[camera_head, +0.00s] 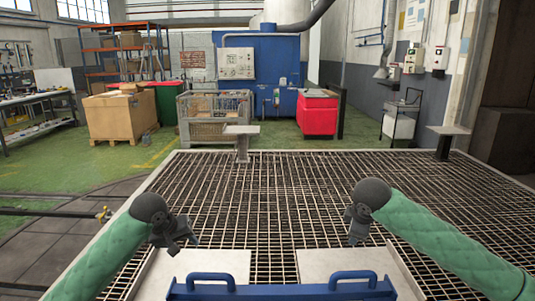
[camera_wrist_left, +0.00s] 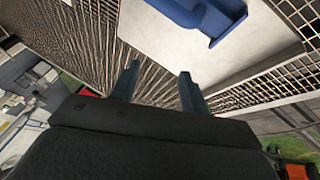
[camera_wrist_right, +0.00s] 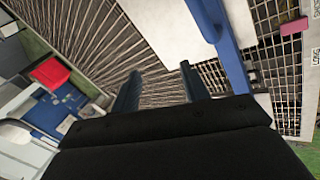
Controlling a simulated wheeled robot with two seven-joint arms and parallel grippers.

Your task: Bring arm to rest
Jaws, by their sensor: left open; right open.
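My left gripper (camera_head: 178,246) hangs above the left pale plate, pointing down. In the left wrist view its two fingers (camera_wrist_left: 160,88) stand apart with nothing between them. My right gripper (camera_head: 352,240) hangs above the grating near the right pale plate. In the right wrist view its fingers (camera_wrist_right: 160,88) are also apart and empty. Both arms wear green padded sleeves and come in from the lower corners.
A blue frame with two handles (camera_head: 211,278) (camera_head: 353,277) lies at the front between the grippers. Pale plates (camera_head: 215,265) (camera_head: 340,262) lie behind it. The metal grating (camera_head: 270,185) beyond is mostly clear, with pedestals (camera_head: 242,130) (camera_head: 448,131) at its far edge.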

